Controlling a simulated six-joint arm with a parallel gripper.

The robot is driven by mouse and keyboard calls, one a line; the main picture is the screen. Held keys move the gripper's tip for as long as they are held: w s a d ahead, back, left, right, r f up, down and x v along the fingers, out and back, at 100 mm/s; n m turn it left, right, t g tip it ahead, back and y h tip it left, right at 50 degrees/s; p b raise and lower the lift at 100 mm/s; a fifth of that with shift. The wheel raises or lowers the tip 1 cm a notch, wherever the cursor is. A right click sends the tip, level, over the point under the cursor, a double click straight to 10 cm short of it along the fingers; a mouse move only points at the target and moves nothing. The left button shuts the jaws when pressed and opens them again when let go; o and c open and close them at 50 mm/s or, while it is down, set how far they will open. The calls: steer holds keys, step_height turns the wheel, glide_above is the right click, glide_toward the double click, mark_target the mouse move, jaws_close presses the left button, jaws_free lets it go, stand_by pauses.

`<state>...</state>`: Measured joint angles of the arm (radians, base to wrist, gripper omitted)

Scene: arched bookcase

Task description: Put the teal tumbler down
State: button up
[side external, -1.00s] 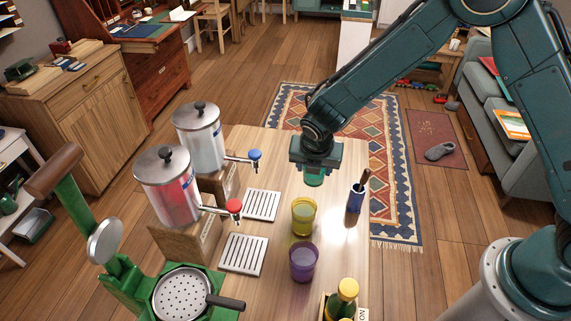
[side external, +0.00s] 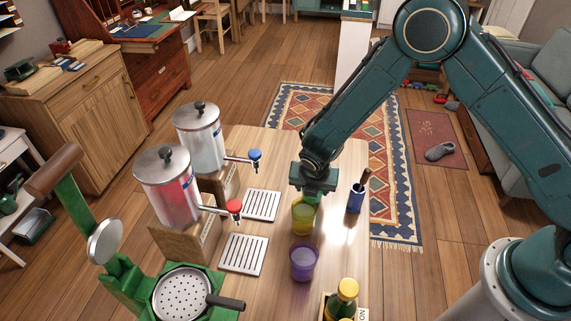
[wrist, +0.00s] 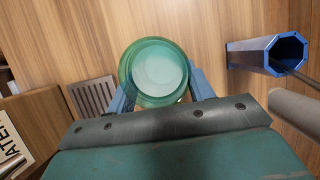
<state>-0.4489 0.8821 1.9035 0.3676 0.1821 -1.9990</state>
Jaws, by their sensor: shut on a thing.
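The teal tumbler (wrist: 155,72) is between the two blue fingers of my gripper (wrist: 162,82) in the wrist view, seen from above with its round rim. My gripper is shut on it. In the side external view, my gripper (side external: 311,190) is low over the wooden table, just behind the yellow tumbler (side external: 303,218). The teal tumbler is mostly hidden there by the yellow tumbler and my gripper. I cannot tell whether its base touches the table.
A purple tumbler (side external: 303,262) stands in front of the yellow one. A blue holder (side external: 355,200) with a utensil stands right of my gripper. Slotted drip trays (side external: 262,205) and two drink dispensers (side external: 198,140) are to the left. Bare table (side external: 258,145) lies behind.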

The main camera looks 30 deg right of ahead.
steer(key=shift+f, duration=0.2)
steer(key=o, duration=1.2)
steer(key=shift+v, duration=6.1)
